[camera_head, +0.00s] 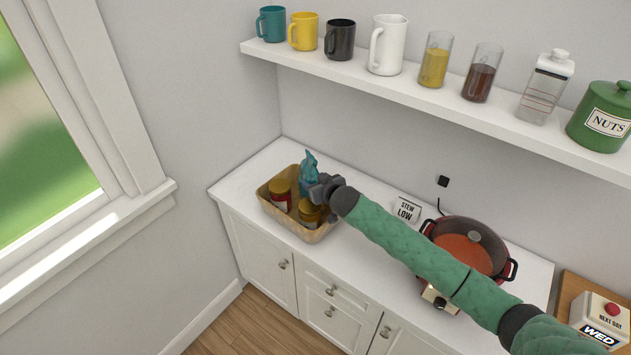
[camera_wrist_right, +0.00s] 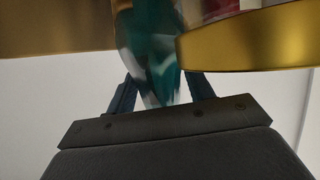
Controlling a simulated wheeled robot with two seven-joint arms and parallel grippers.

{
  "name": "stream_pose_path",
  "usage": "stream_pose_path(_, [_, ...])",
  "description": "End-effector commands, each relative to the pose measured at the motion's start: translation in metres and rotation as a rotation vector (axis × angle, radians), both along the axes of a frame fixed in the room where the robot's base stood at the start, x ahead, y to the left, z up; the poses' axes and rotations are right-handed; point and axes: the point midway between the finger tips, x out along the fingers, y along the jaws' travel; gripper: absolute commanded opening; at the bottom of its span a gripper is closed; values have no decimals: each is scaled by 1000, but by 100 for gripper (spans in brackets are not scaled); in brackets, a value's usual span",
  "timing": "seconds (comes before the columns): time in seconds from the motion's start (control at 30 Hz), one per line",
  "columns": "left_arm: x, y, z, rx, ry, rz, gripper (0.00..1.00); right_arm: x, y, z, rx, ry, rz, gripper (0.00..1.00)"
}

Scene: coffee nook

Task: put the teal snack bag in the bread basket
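The teal snack bag (camera_head: 309,170) stands upright at the back of the bread basket (camera_head: 313,236), its top above the rim. My right gripper (camera_head: 317,188) reaches to the bag from the right, over the basket's right side. In the right wrist view the bag (camera_wrist_right: 150,55) lies between my two dark fingers (camera_wrist_right: 160,85), which appear shut on it. The bag's lower end is hidden in the head view, so I cannot tell whether it touches the basket floor. My left gripper is not in view.
Two yellow-lidded jars (camera_head: 280,190) (camera_head: 309,212) stand in the basket; one lid (camera_wrist_right: 250,40) is close beside the bag. A red pot (camera_head: 470,250) and a STEW LOW sign (camera_head: 407,208) are to the right. A shelf (camera_head: 400,88) with mugs and jars hangs above.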

Motion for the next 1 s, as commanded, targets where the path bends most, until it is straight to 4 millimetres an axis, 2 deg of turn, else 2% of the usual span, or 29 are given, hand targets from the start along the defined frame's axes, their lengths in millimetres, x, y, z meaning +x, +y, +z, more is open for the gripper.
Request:
stream_pose_path(0.33, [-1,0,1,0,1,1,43,0,0,2,0,0,0,64])
stream_pose_path(0.47, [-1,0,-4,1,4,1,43,-6,-4,1,0,1,-1,64])
stream_pose_path(0.57, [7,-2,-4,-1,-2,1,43,-16,-10,5,1,0,0,64])
stream_pose_path(0.63, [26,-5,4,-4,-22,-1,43,-26,-15,9,0,-1,0,64])
stream_pose_path(0.8, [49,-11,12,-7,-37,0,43,-54,-30,22,0,-1,0,64])
stream_pose_path(1.0, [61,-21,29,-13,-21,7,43,-79,-45,36,0,-1,-1,64])
